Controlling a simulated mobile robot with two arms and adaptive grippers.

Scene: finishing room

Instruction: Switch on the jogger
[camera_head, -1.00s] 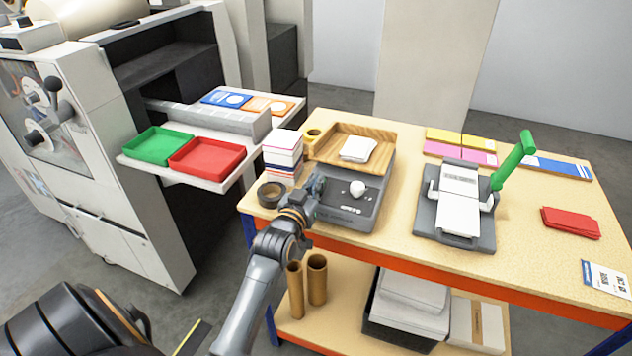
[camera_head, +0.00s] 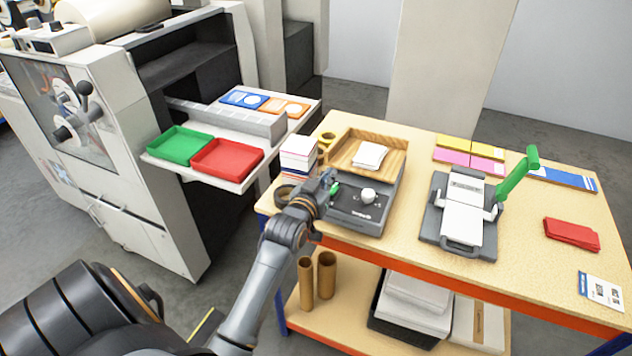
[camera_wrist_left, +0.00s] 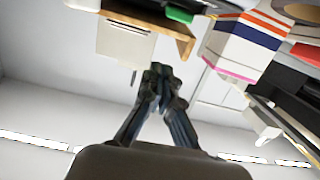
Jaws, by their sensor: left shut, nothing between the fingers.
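The jogger (camera_head: 381,206) is a dark grey machine with a wooden tray (camera_head: 395,160) on top, holding a small stack of white paper (camera_head: 369,156). Its front panel has a white knob (camera_head: 368,195) and, at the left, a green switch (camera_head: 335,189), which looks bright green. My left gripper (camera_head: 328,178) is shut and empty, just left of and above the green switch. I cannot tell whether it touches it. In the left wrist view the shut fingertips (camera_wrist_left: 160,72) show below the wooden tray edge and a green piece (camera_wrist_left: 180,14). My right gripper is not in view.
A paper stack (camera_head: 299,158), a tape roll (camera_head: 287,192) and a yellow tape roll (camera_head: 327,140) stand close left of the jogger. A grey press with a green lever (camera_head: 518,178) stands to the right. Red (camera_head: 227,160) and green trays (camera_head: 180,146) lie on the machine shelf at left.

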